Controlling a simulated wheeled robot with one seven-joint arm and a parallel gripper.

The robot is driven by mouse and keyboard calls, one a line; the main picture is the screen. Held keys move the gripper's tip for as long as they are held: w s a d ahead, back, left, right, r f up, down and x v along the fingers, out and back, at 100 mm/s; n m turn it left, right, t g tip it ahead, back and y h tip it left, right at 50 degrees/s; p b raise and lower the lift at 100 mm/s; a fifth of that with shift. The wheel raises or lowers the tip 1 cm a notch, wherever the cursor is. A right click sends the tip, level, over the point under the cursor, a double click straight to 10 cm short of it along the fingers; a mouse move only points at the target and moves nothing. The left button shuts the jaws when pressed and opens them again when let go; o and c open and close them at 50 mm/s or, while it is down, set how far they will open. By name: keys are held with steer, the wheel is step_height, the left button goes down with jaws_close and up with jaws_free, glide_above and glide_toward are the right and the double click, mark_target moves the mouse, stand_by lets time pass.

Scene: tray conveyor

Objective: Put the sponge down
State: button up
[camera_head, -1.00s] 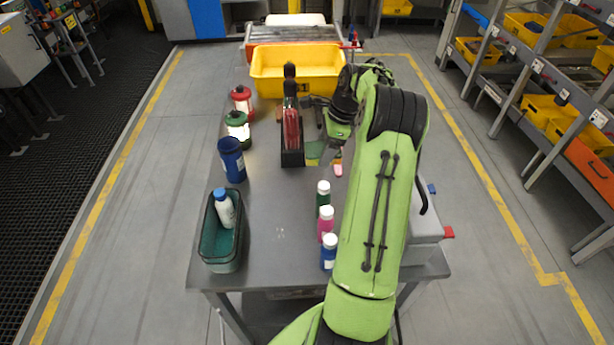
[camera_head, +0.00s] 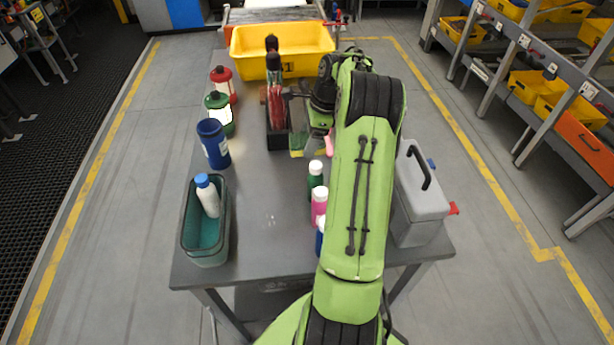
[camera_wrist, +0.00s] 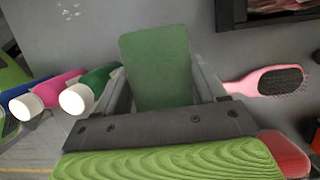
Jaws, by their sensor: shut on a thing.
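The green sponge (camera_wrist: 156,65) is between the two fingers of my gripper (camera_wrist: 160,88) in the wrist view, its flat green face towards the camera. In the head view the sponge (camera_head: 298,141) shows green with a yellowish edge, just right of the black holder. My gripper (camera_head: 318,130) is shut on it, partly hidden behind my own arm. The grey table (camera_head: 262,205) is under the sponge. I cannot tell whether the sponge touches it.
A pink brush (camera_wrist: 270,80) lies right of the sponge. Bottles with white caps (camera_head: 317,194) stand nearer. The black holder (camera_head: 277,141), a yellow bin (camera_head: 245,60), a teal basket (camera_head: 190,235) and a grey toolbox (camera_head: 420,200) surround it. The table's middle left is clear.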

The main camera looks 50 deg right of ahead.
mark_target(305, 173)
step_height(305, 173, down, 10)
steer(key=shift+r+b, duration=0.1)
steer(key=shift+b, duration=1.15)
steer(key=o, duration=1)
